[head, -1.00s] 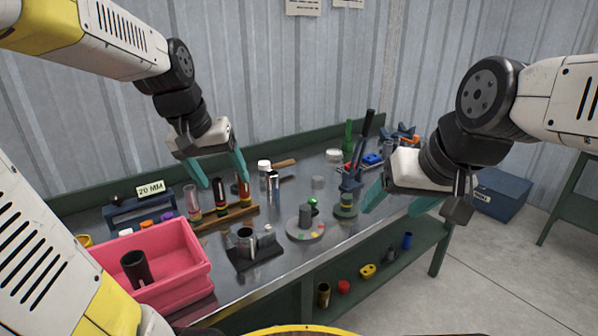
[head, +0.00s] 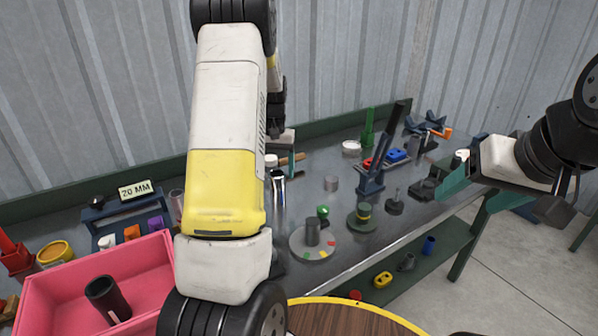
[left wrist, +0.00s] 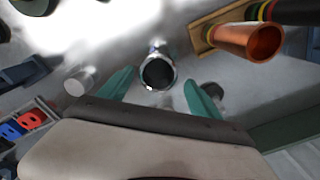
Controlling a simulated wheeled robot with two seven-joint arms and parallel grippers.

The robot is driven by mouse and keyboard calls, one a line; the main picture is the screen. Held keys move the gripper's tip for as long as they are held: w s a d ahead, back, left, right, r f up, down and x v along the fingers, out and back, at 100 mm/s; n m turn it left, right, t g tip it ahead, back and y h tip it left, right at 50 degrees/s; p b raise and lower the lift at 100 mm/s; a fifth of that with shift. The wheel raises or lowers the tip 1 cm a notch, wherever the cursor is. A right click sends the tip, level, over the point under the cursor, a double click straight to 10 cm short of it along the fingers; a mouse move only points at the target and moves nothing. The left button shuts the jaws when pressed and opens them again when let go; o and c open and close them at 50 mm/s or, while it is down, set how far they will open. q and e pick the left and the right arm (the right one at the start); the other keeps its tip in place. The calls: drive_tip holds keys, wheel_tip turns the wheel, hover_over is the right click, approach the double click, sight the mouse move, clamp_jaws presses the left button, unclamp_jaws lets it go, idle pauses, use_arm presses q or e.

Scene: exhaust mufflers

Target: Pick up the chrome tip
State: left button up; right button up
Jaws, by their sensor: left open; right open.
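The chrome tip (left wrist: 157,72), a shiny tube, stands on the metal bench with its open mouth facing my left wrist camera. In the head view the chrome tip (head: 279,187) shows partly, beside my left arm. My left gripper (left wrist: 158,88) is open and empty, with one teal finger on each side of the tip in the picture; I cannot tell whether they touch it. In the head view my arm hides most of this gripper. My right gripper (head: 455,180) is open and empty, off to the right near the bench's front edge.
A wooden rack (left wrist: 207,28) with a copper-ended tube (left wrist: 250,42) lies close to the tip in the wrist view. A grey cylinder (left wrist: 80,81) stands on the other side. A pink bin (head: 150,262) and a round grey plate (head: 303,247) are nearer the front.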

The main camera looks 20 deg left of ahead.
sight(278, 189)
use_arm(q)
drive_tip(key=f, duration=0.7)
drive_tip(key=shift+s+d+f, duration=0.15)
drive_tip(key=shift+s+d, duration=0.1)
drive_tip(key=shift+d, duration=0.05)
drive_tip(key=c, duration=1.3)
drive_tip(key=shift+c, duration=0.2)
